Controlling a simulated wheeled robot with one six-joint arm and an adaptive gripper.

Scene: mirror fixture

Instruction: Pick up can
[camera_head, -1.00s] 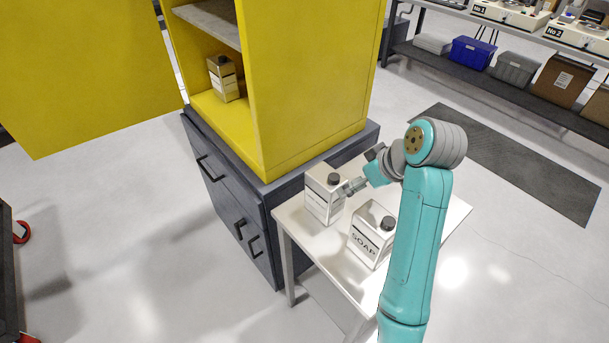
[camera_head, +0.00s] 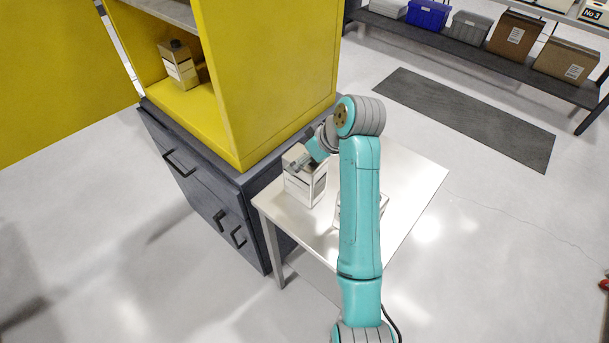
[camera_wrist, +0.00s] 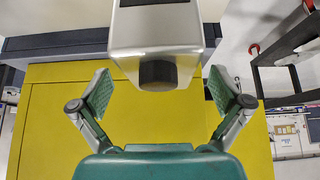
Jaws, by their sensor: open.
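A white can with a dark label (camera_head: 305,188) stands upright on the small white table (camera_head: 415,180). My gripper (camera_head: 298,167) is at the top of this can, in front of part of it. In the wrist view my gripper (camera_wrist: 160,92) is open, with one finger pad on each side of the can's black cap (camera_wrist: 158,75). Both pads are apart from the cap, and the can body (camera_wrist: 155,28) lies just beyond. A second white can (camera_head: 378,207) stands on the table, mostly hidden behind my arm.
A yellow cabinet (camera_head: 285,70) stands on a dark drawer unit (camera_head: 195,185) beside the table. Another can (camera_head: 180,66) stands on its shelf. Its yellow door (camera_head: 60,75) is open at left. The right part of the table is clear.

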